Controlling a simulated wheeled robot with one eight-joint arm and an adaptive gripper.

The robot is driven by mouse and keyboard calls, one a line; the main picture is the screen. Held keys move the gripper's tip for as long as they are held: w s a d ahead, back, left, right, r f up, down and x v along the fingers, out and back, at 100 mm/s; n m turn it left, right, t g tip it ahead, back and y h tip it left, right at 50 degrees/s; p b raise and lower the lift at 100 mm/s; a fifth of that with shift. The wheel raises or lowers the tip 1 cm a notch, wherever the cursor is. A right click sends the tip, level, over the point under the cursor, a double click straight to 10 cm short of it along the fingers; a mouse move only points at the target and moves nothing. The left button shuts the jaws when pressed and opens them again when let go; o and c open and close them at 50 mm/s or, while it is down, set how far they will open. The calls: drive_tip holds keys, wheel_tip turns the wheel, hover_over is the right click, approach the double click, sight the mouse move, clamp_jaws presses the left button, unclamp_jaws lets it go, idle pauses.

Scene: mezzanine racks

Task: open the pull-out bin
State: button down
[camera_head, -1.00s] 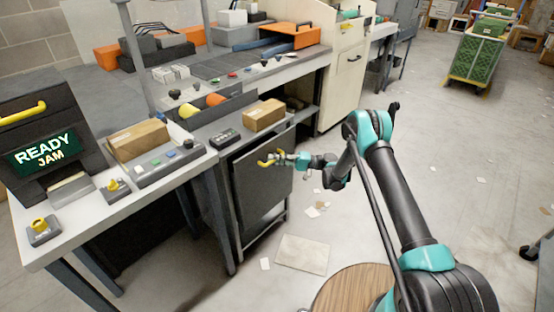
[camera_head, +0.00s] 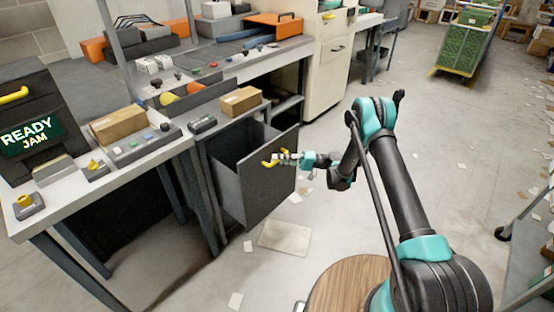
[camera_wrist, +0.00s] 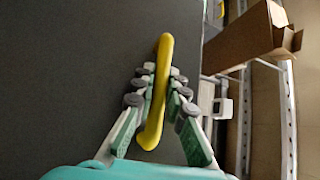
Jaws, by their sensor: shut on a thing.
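The pull-out bin (camera_head: 262,190) is a dark grey drawer under the workbench, and it stands partly out from its frame. Its hollow inside shows behind the front panel in the head view. A yellow handle (camera_wrist: 158,95) is fixed to the front panel, which fills the left of the wrist view (camera_wrist: 70,70). My gripper (camera_head: 277,160) is at the handle. In the wrist view its fingers (camera_wrist: 160,92) are closed on both sides of the yellow handle. The far inside of the bin is hidden by its front and the bench.
Cardboard boxes lie on the bench (camera_head: 118,124) and above the bin (camera_head: 241,101). A flat tile (camera_head: 285,238) and paper scraps lie on the floor below. A green cart (camera_head: 463,48) stands far back. The floor in front of the bin is largely open.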

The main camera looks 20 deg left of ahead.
drive_tip(key=c, duration=1.5)
unclamp_jaws()
drive_tip(key=shift+c, duration=0.2)
drive_tip(key=v, duration=1.2)
